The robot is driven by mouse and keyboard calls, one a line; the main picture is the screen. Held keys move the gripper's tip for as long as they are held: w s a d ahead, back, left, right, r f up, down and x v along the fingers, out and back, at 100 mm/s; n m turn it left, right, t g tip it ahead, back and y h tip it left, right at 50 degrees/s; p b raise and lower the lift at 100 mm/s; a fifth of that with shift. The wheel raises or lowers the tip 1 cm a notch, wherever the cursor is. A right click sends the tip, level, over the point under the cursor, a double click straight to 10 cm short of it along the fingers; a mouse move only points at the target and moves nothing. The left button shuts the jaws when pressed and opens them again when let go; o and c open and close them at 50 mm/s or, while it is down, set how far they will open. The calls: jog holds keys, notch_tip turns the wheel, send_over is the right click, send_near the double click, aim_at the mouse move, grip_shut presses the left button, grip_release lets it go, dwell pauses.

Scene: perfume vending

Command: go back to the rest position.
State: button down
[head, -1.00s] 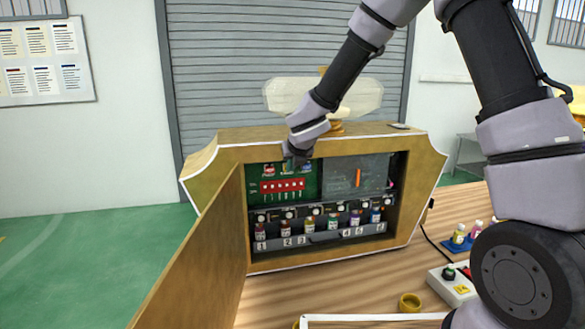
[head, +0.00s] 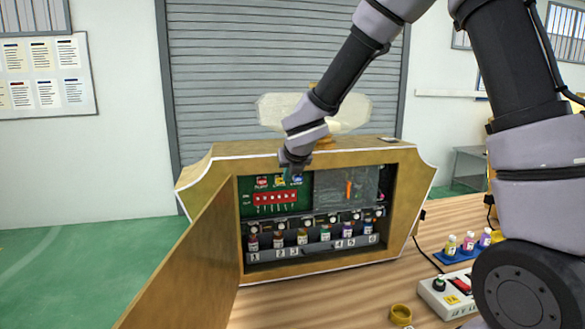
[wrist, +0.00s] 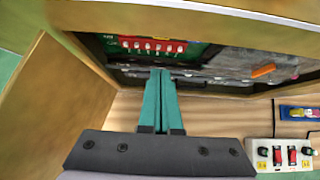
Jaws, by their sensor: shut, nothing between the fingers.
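My gripper (head: 294,167) is in front of the upper edge of the opening in the wooden vending cabinet (head: 405,215). In the wrist view my gripper's two teal fingers (wrist: 160,75) lie together, with nothing held between them. They point toward the cabinet's opening, below the red switch block (wrist: 150,46) in the picture. The switch block also shows in the head view (head: 275,198), on a green board. I cannot tell whether the fingertips touch anything; in the head view they are hardly visible.
The cabinet's wooden door (head: 190,265) stands open at the left. Several small bottles (head: 302,238) stand in a numbered row inside. At the right are a control box (head: 445,292), a blue tray with bottles (head: 455,257) and a yellow ring (head: 401,313) on the table.

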jog(key=s+d+r+m+h, duration=0.1)
jog(key=s+d+r+m, duration=0.25)
jog(key=d+m, duration=0.4)
jog(key=s+d+r+m+h, duration=0.2)
jog(key=d+r+m, duration=0.35)
jog(key=d, duration=0.25)
jog(key=s+d+r+m+h, duration=0.1)
jog(key=s+d+r+m, duration=0.25)
jog(key=d+m, duration=0.35)
jog(key=s+d+r+m+y, duration=0.2)
jog(key=s+m, duration=0.5)
jog(key=m, duration=0.4)
jog(key=s+d+r+m+g+y, duration=0.1)
jog(key=s+d+r+m, duration=0.1)
jog(key=s+m, duration=0.6)
jog(key=d+m, duration=0.1)
jog(key=m, duration=0.3)
jog(key=shift+s+d+r+g+y, duration=0.3)
jog(key=shift+d+r+y, duration=0.05)
jog(key=shift+r+y, duration=0.05)
